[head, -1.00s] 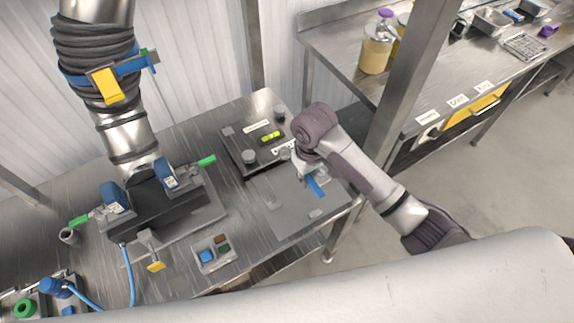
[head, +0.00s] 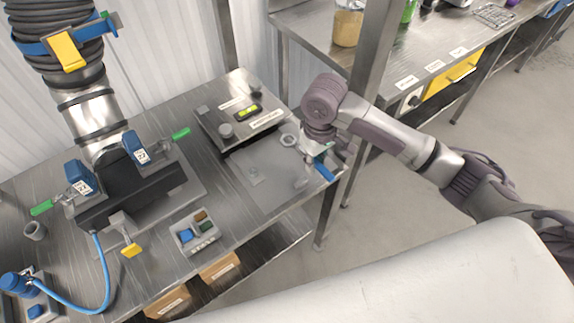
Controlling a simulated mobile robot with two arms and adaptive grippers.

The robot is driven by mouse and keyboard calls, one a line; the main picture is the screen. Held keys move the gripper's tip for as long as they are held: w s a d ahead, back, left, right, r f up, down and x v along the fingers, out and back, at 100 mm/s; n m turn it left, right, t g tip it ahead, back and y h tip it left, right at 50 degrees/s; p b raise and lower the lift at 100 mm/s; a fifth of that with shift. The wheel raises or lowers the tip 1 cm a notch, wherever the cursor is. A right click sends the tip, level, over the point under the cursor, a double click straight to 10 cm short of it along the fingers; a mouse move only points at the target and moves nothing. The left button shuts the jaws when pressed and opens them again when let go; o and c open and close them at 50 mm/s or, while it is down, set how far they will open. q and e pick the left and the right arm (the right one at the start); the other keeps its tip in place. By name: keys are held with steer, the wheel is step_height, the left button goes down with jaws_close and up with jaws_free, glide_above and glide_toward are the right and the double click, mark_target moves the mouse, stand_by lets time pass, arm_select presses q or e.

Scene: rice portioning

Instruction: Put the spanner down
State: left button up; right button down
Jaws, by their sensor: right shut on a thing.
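My right gripper (head: 321,152) is near the right edge of the steel workbench, at the corner of the grey mat. It is shut on what looks like the spanner (head: 324,171). A blue part of it sticks out below the fingers, and the rest is hidden by the gripper. I cannot tell whether it touches the bench. The grey mat (head: 270,160) lies flat on the bench, left of the gripper. My left gripper is not in view.
A small tray (head: 195,232) with coloured pieces is at the front. A large pipe fixture with blue clamps (head: 136,147) fills the left. A metal post (head: 374,55) stands behind my right arm.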

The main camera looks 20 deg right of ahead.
glide_above(291, 175)
step_height(291, 175, down, 3)
steer(key=shift+s+d+f+p, duration=0.1)
steer(key=shift+f+p, duration=0.1)
steer(key=shift+p, duration=0.2)
steer(key=shift+f, duration=0.2)
step_height(291, 175, down, 3)
steer(key=shift+f+p, duration=0.1)
steer(key=shift+p, duration=0.35)
steer(key=shift+f, duration=0.4)
steer(key=shift+f, duration=0.2)
steer(key=shift+f, duration=0.15)
steer(key=c, duration=1.1)
jaws_free()
steer(key=shift+s, duration=0.1)
steer(key=shift+f, duration=0.15)
